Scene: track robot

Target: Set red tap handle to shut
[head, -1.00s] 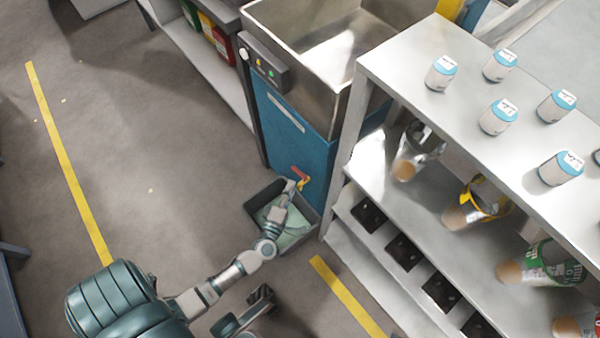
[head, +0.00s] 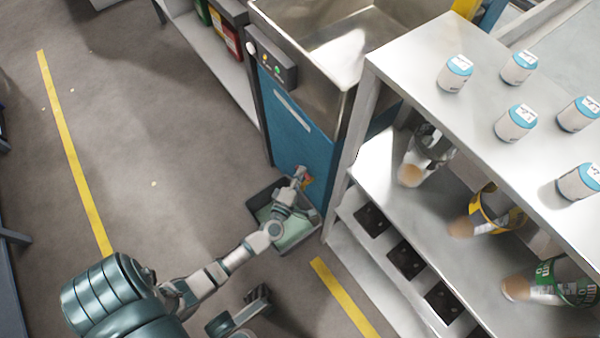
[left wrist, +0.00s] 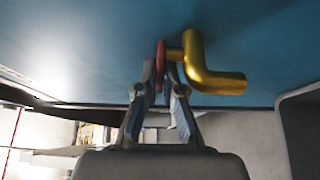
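The brass tap (left wrist: 210,75) sticks out from the blue panel in the left wrist view. Its red handle (left wrist: 161,62) stands edge-on beside the spout, between the fingertips of my left gripper (left wrist: 161,78). The fingers are drawn together on the handle, one on each side. In the head view my left gripper (head: 298,178) is at the low front of the blue cabinet (head: 300,140) and covers most of the tap and handle. My right gripper (head: 259,296) seems to be the dark part low in the head view, away from the tap; its opening is unclear.
A dark open bin (head: 262,196) with a pale green inside stands on the floor below the tap. A metal shelf unit (head: 395,62) with cans and containers stands close on the right. A steel basin (head: 325,45) tops the cabinet. The floor to the left is clear.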

